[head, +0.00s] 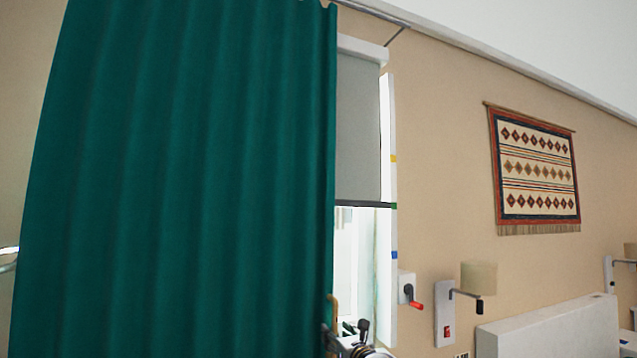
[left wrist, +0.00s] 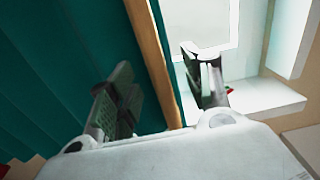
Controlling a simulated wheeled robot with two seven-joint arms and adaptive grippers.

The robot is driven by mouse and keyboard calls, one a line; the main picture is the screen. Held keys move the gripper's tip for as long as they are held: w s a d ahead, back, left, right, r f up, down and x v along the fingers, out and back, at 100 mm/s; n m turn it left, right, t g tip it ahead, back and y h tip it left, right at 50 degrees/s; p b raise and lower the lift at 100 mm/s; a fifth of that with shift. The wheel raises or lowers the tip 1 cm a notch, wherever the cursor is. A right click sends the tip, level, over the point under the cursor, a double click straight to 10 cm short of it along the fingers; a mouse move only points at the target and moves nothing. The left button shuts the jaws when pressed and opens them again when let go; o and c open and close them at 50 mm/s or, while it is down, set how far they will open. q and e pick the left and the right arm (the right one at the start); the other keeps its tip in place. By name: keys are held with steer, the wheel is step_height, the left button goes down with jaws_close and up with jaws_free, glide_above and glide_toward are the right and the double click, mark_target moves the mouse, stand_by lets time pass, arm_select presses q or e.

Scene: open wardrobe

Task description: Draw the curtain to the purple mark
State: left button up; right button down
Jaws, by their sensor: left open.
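The green curtain (head: 190,180) hangs in folds across the left and middle of the head view. Its right edge stands over the window beside a grey blind. A tan, wood-like strip (left wrist: 150,60) runs along the curtain's edge in the left wrist view. My left gripper (head: 346,330) is low at this edge, partly cut off by the frame. In the left wrist view its open fingers (left wrist: 155,75) appear on either side of the strip; I cannot tell whether they touch it. I see no purple mark. My right gripper is not in view.
The white window frame (head: 388,230) carries yellow, green and blue marks. A grey blind (head: 358,130) covers the upper window. A red-handled crank (head: 410,295) and a wall lamp (head: 478,278) stick out to the right. A patterned hanging (head: 537,170) is higher up.

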arm_select(q)
steer(key=s+d+f+p, duration=0.1)
steer(key=s+d+p, duration=0.3)
steer(key=s+d, duration=0.2)
steer(key=shift+s+f+p, duration=0.25)
steer(key=shift+s+p, duration=0.05)
steer(key=shift+s, duration=0.2)
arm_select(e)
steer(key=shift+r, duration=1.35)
arm_select(q)
steer(key=shift+w, duration=0.2)
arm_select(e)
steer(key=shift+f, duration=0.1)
arm_select(q)
steer(key=shift+r+b+x, duration=0.15)
steer(key=shift+b+x, duration=0.55)
steer(key=shift+x, duration=0.7)
steer(key=shift+r+b+x, duration=0.1)
steer(key=shift+b+x, duration=0.6)
steer(key=shift+x, duration=0.7)
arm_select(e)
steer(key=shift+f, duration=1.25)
arm_select(q)
steer(key=shift+a, duration=0.25)
steer(key=shift+s+f+m, duration=0.1)
steer(key=shift+m, duration=0.2)
